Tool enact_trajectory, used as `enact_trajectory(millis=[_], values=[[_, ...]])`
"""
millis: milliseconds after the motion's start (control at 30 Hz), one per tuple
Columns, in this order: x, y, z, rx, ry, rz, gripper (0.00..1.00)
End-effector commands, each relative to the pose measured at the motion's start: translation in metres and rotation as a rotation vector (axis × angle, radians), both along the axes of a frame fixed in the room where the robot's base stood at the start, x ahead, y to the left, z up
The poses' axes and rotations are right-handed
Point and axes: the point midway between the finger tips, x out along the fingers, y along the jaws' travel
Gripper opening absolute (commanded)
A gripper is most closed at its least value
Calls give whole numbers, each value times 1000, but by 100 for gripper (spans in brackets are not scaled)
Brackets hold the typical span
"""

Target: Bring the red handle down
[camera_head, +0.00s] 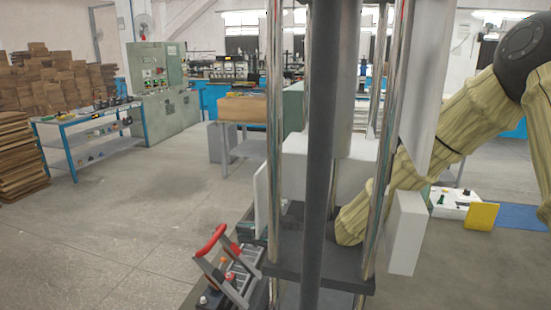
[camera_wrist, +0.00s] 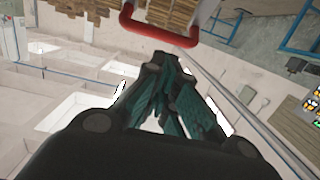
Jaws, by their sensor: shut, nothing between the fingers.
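In the wrist view the red handle (camera_wrist: 158,31) crosses the top as a U-shaped bar, just beyond my fingertips. My gripper (camera_wrist: 167,68) is shut and empty, its dark green-padded fingers pointing towards the bar. A gap seems to show between fingertips and bar; contact cannot be judged. In the head view my gripper is hidden.
A blue-framed workbench (camera_head: 90,125) with tools stands at the left, near stacked brown boxes (camera_head: 60,78) and a green machine cabinet (camera_head: 155,70). A white box (camera_head: 452,203) and a yellow panel (camera_head: 481,216) lie at the right. The grey floor (camera_head: 110,225) at the left is free.

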Motion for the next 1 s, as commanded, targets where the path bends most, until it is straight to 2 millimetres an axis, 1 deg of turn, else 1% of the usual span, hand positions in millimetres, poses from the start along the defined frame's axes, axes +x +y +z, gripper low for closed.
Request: enact_trajectory(millis=[33,200,400,600,1000], values=[[2,8,-1,0,0,1,0],[8,32,-4,0,1,1,0],[13,51,-6,0,1,1,0],[16,60,-6,0,0,0,0],[16,58,-6,0,1,-1,0]])
